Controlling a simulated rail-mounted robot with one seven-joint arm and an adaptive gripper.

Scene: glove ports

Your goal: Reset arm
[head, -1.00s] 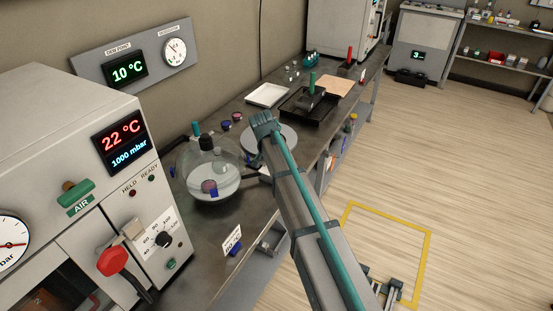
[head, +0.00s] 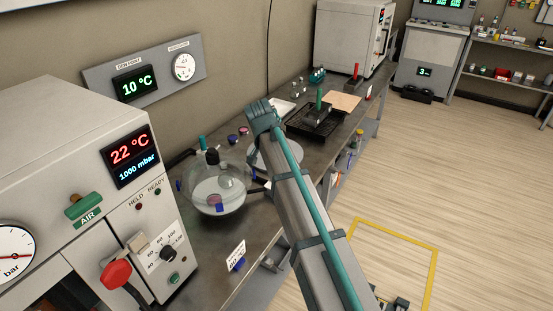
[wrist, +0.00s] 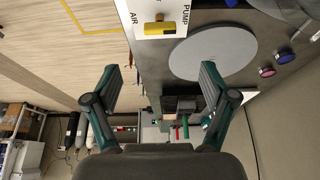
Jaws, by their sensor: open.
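My gripper (wrist: 160,82) shows in the wrist view with its two teal fingers spread wide and nothing between them. In the head view my arm reaches up from the lower right over the bench (head: 205,262), and its raised end hides part of a grey round plate (head: 258,157).
A glass flask (head: 218,188) stands left of my arm, close to the control cabinet (head: 75,130). A black tray (head: 298,124) with a green-handled tool and a tan board (head: 341,102) lie farther back. The floor (head: 450,170) to the right is mostly clear.

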